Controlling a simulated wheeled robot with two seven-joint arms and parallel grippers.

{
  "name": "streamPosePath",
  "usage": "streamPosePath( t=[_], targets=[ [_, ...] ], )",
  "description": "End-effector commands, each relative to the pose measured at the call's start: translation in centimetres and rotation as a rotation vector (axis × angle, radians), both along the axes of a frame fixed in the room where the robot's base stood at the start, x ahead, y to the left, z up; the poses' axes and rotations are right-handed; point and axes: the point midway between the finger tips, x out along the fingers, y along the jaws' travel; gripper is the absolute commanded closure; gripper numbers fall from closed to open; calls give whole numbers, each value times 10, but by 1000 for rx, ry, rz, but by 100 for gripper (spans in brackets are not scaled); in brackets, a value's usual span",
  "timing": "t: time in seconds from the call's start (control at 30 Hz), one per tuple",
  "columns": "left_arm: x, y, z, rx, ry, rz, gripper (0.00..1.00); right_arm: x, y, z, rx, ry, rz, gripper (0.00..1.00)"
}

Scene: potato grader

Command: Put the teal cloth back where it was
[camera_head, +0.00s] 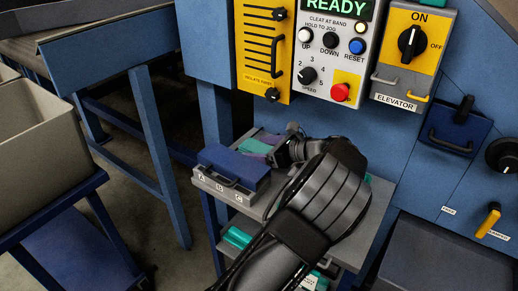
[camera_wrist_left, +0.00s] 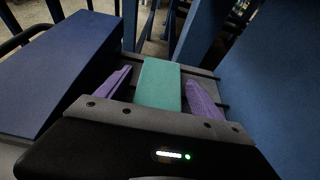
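The teal cloth (camera_wrist_left: 159,84) shows as a flat teal strip between the purple fingers of my left gripper (camera_wrist_left: 160,92) in the left wrist view. Narrow gaps show on both sides of it, so the gripper is open around it, not clamped. In the head view my left gripper (camera_head: 262,146) is low over the back of the grey shelf (camera_head: 256,208), behind the blue-lidded box. A bit of teal shows beside its fingers; the arm hides much of the shelf. My right gripper is not in view.
The blue-lidded box (camera_head: 233,164) with a handle and lettered front stands close beside my left gripper. More teal pieces (camera_head: 237,238) lie on a lower level. The control panel (camera_head: 330,50) rises behind. A grey bin (camera_head: 45,140) stands at left.

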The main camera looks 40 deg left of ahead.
Motion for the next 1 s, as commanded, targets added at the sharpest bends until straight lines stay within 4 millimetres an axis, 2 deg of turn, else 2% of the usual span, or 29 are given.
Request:
streamPosePath(
  t=[0.37, 0.47, 1.0],
  targets=[
    [0, 0, 4, 1, 0, 0, 19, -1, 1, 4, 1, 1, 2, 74],
    [1, -8, 7, -1, -1, -2, 19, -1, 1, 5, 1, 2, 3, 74],
    [3, -99, 45, 1, 0, -2, 19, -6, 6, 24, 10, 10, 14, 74]
  ],
)
